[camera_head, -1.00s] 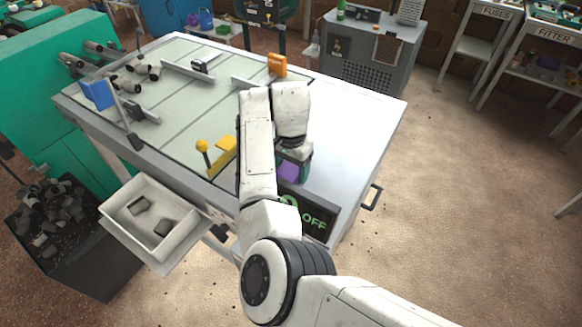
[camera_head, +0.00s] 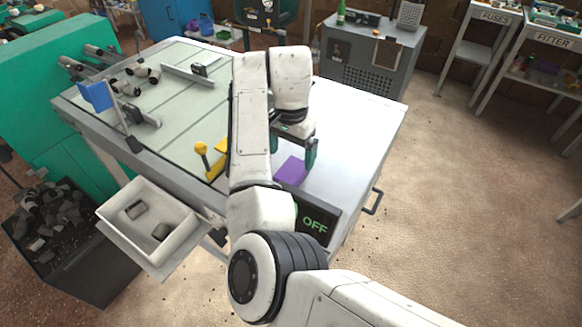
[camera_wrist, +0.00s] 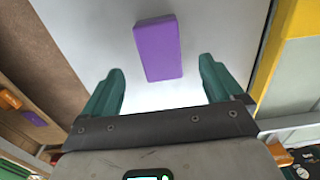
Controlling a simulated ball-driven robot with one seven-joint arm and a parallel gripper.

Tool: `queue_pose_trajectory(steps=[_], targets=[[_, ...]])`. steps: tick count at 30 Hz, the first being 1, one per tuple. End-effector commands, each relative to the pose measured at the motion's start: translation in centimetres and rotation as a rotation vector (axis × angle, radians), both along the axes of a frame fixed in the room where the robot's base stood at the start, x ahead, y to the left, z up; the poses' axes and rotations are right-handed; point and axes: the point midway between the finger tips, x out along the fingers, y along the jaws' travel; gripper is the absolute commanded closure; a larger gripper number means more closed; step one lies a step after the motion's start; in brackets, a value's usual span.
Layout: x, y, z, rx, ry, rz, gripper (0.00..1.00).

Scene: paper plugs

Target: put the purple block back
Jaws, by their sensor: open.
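The purple block (camera_head: 291,171) lies on the bare white metal top of the machine table, near its front edge. In the wrist view the purple block (camera_wrist: 159,48) sits just beyond and between my fingertips, with a gap on both sides. My gripper (camera_head: 296,150) is open, with green fingers, and is just behind the block in the head view. It also shows in the wrist view (camera_wrist: 161,78), empty. My arm hides part of the table top behind it.
A yellow lever (camera_head: 202,149) and yellow part stand left of my arm. A black OFF display (camera_head: 315,222) is at the front edge. A white tray (camera_head: 185,243) with dark pieces hangs front left. The table's right side (camera_head: 362,120) is clear.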

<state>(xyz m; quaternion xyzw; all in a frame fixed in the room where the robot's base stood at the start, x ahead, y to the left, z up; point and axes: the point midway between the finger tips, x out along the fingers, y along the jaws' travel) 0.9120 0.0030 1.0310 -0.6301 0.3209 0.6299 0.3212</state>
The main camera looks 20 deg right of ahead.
Motion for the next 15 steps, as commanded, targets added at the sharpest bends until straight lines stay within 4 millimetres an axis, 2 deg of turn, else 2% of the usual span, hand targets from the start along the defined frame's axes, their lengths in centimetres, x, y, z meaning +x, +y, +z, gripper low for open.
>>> queue_pose_trajectory(steps=[6,15], targets=[[0.1,0.0,3.5,0.001,-0.003,0.0,0.07],[0.0,0.0,5.0,0.0,0.0,0.0,0.07]])
